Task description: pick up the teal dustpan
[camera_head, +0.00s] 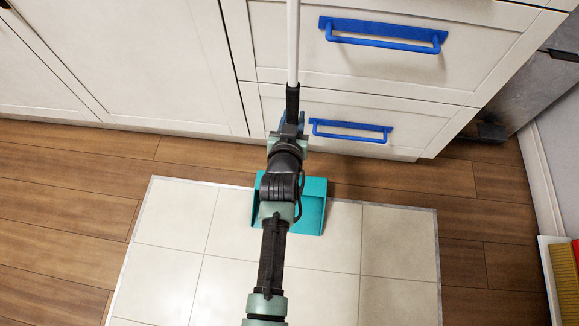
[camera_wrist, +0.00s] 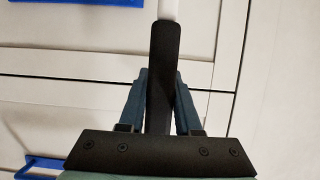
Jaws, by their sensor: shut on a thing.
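The teal dustpan (camera_head: 311,207) shows in the head view, with its pan over the pale tiled patch and its middle hidden behind my arm. Its long upright handle has a black grip (camera_head: 292,100) and a white pole above it. In the wrist view the black grip (camera_wrist: 164,65) stands between the two blue-grey fingers of my gripper (camera_wrist: 161,95). My gripper is shut on this handle. In the head view my gripper (camera_head: 291,122) is partly hidden by my own wrist. I cannot tell whether the pan touches the floor.
White drawers with blue handles (camera_head: 383,35) (camera_head: 350,131) stand just behind the handle. The pale tiled patch (camera_head: 170,220) lies on a brown wood floor (camera_head: 60,200). A white tray (camera_head: 549,262) with a yellow and a red thing is at the right edge. Floor to the left is clear.

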